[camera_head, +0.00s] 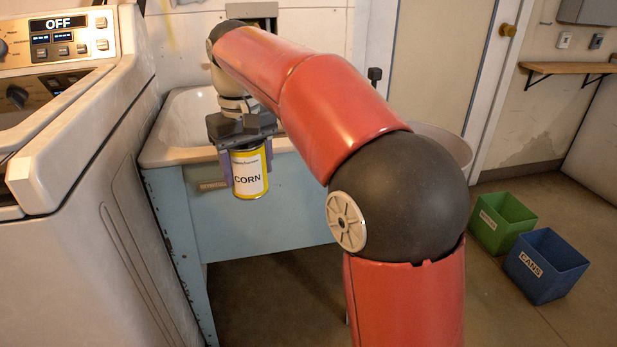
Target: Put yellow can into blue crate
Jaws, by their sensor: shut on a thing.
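The yellow can (250,172) has a white label reading "CORN". It is upright in my gripper (247,165), whose fingers are shut on its sides. My gripper points down and holds the can in front of the light blue sink cabinet. The blue crate (545,267), labelled "CANS", stands on the floor at the right, well away from the can. Its open top faces up. My red arm crosses the middle of the view and hides part of the sink.
A green crate (502,222) stands on the floor just left of and behind the blue crate. A white washing machine (80,240) fills the left side. The sink (180,125) is behind my gripper. A wooden shelf (568,67) is on the right wall. Floor in front of the crates is clear.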

